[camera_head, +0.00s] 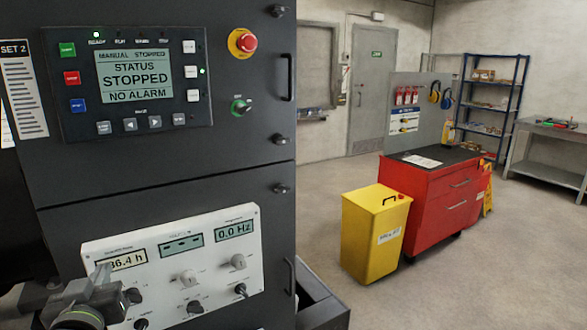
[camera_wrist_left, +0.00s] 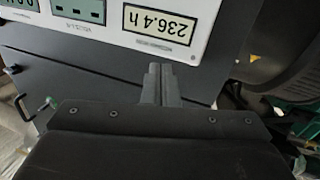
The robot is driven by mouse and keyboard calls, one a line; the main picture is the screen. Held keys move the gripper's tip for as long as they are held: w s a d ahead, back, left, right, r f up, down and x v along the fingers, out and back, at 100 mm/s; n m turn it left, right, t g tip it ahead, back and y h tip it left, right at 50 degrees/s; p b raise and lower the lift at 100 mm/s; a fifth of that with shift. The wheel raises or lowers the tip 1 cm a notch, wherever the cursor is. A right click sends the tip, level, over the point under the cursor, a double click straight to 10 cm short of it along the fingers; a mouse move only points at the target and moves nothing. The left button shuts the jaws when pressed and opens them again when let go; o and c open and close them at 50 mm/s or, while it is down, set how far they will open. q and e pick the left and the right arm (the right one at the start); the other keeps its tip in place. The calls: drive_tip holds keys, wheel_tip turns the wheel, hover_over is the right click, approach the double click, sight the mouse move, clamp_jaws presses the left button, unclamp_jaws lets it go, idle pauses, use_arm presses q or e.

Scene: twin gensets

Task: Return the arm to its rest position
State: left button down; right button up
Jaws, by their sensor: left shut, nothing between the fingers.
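My left gripper (camera_head: 103,270) is at the lower left of the head view, in front of the white meter panel (camera_head: 215,259). Its fingers are shut and empty, and they cover part of the hour display (camera_head: 128,260). My right gripper is not in view.
A yellow bin (camera_head: 372,240) and red tool cart (camera_head: 430,210) stand to the right. Open floor (camera_head: 500,270) lies beyond.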

use_arm(q)
drive_tip(key=s+f+m+g+h, duration=0.1)
drive_tip(key=s+f+g, duration=0.4)
drive_tip(key=f, duration=0.6)
drive_tip(key=s+f+m+g+h, duration=0.1)
drive_tip(key=s+f+g, duration=0.1)
drive_tip(key=s+f, duration=0.7)
drive_tip(key=s+d+f+m+g+h, duration=0.1)
drive_tip(key=s+d+f+g, duration=0.15)
drive_tip(key=s+f, duration=0.4)
drive_tip(key=s+d+f+m+g, duration=0.15)
drive_tip(key=s+f+g, duration=0.25)
drive_tip(key=s, duration=0.5)
wheel_tip(320, 180, down, 26)
drive_tip(key=a+g+b, duration=0.1)
drive_tip(key=a, duration=0.1)
drive_tip(key=s+d+f+g+h+b, duration=0.1)
drive_tip(key=s+f, duration=1.3)
drive_tip(key=f, duration=0.3)
drive_tip(key=shift+d+f, duration=0.2)
drive_tip(key=shift+d, duration=0.2)
drive_tip(key=shift+s+n, duration=0.1)
drive_tip(key=shift+n, duration=0.15)
